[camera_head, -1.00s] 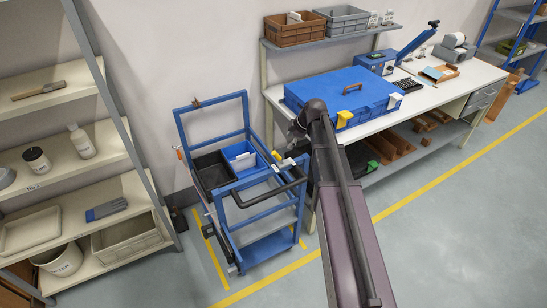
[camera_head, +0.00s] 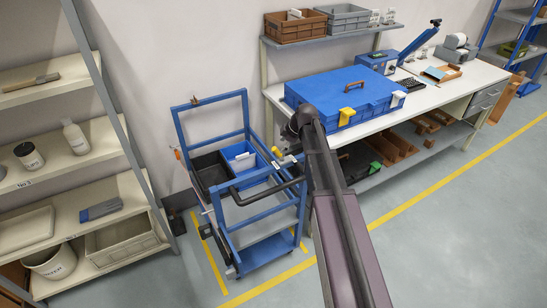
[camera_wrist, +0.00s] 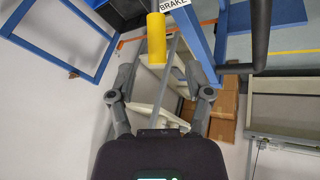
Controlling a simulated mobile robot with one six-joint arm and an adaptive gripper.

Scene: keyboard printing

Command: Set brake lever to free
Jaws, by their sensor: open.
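The brake lever's yellow grip (camera_wrist: 156,38) shows in the wrist view, beside a white "BRAKE" label (camera_wrist: 174,4) on the blue cart frame. My gripper (camera_wrist: 163,62) is open, its two grey fingers spread to either side below the yellow grip in the picture. The grip's lower end appears between the fingertips, with no visible contact. In the head view, the blue cart (camera_head: 246,140) stands left of my arm.
The cart carries a black bin (camera_head: 206,170) and a blue bin (camera_head: 236,150), with a dark handlebar (camera_head: 262,190) at its near side. A workbench (camera_head: 455,82) with a blue case (camera_head: 335,88) stands to the right. Shelving (camera_head: 150,205) stands left. The front floor is clear.

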